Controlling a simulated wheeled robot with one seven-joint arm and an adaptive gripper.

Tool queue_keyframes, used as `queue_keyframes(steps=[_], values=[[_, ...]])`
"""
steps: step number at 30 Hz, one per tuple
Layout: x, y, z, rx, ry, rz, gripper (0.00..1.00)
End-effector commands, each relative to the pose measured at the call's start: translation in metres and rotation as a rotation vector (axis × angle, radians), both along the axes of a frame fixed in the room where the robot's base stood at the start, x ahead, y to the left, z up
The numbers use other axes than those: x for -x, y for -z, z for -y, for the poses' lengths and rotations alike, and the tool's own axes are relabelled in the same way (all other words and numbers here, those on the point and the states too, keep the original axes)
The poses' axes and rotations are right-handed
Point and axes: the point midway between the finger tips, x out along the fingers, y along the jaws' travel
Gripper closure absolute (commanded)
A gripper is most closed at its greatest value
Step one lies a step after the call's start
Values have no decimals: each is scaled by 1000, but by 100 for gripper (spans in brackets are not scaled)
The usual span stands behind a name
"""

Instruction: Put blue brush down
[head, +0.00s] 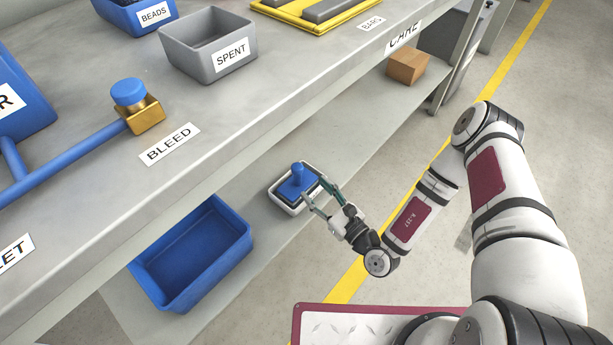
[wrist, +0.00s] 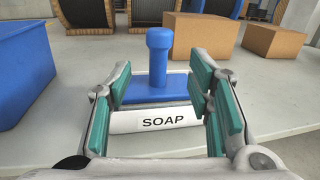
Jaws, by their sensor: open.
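The blue brush (head: 298,177) has an upright knobbed handle on a flat blue block. It sits in a white tray (head: 285,206) on the lower shelf. In the wrist view the brush (wrist: 159,60) stands upright behind the tray's front wall (wrist: 126,123), which is labelled SOAP. My gripper (head: 318,192) is open and reaches in from the right at the near side of the tray. In the wrist view its green-padded fingers (wrist: 162,88) stand left and right of the handle with clear gaps. The brush's underside is hidden in the tray.
A blue bin (head: 196,256) stands left of the tray on the lower shelf (head: 345,147). A cardboard box (head: 407,66) stands farther back there. The upper bench (head: 223,110) overhangs the shelf and carries a grey SPENT bin (head: 207,48) and a blue-capped BLEED valve (head: 130,97).

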Motion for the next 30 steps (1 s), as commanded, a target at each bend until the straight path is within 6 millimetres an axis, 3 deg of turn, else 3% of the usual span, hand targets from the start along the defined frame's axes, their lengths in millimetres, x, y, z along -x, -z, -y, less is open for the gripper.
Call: queue_keyframes(steps=[9,26,30], values=[[22,0,19,0,-1,0,53],[22,0,19,0,-2,1,53],[15,-18,17,-2,-48,38,53]])
